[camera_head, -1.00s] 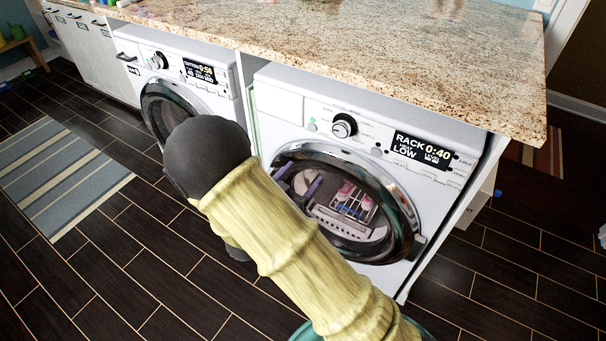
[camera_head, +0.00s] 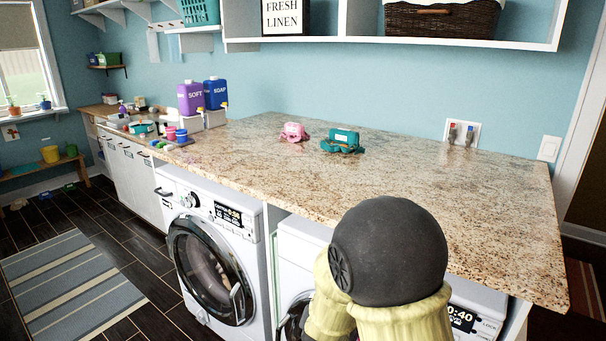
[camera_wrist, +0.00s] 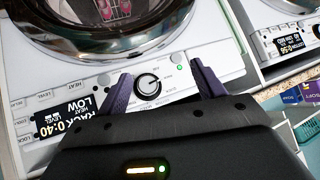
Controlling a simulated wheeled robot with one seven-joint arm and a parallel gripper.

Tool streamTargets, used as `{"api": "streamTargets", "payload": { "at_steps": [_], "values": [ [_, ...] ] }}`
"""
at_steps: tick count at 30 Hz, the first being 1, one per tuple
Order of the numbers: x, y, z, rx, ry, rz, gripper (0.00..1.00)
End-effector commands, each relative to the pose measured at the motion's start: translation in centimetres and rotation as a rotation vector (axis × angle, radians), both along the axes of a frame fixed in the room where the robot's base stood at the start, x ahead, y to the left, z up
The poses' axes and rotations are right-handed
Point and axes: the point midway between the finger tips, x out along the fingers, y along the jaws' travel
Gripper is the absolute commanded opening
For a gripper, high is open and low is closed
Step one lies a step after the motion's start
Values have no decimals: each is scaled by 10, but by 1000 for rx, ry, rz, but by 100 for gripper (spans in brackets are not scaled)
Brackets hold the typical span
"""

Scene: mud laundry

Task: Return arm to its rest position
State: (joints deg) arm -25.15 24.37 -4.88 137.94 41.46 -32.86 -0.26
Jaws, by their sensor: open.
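My arm (camera_head: 385,265) rises at the bottom right of the head view, with a dark round joint and yellow sleeved links. It stands in front of the right-hand machine. My gripper is hidden in the head view. In the wrist view my gripper (camera_wrist: 163,86) has its two purple fingers spread wide, with nothing held between them. The dryer's front panel, with its knob (camera_wrist: 148,85) and "RACK 0:40" display (camera_wrist: 72,113), shows beyond the fingers. I cannot tell how far the fingers are from the panel.
A granite counter (camera_head: 450,205) runs over the washer (camera_head: 207,255) and the dryer. A pink item (camera_head: 293,132), a teal item (camera_head: 342,141) and purple (camera_head: 190,98) and blue (camera_head: 215,93) bottles stand on it. A striped rug (camera_head: 75,290) lies on the floor at left.

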Motion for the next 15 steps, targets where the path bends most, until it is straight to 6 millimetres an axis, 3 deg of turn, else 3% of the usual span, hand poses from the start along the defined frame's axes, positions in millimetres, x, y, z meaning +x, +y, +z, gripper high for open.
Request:
{"api": "streamTargets", "payload": {
  "at_steps": [1, 8, 15],
  "values": [
    [-7, -6, 16, 21, 42, 33, 68],
    [-63, -31, 51, 44, 279, 214, 68],
    [-140, -74, 84, -28, 532, 342, 68]
  ]
}}
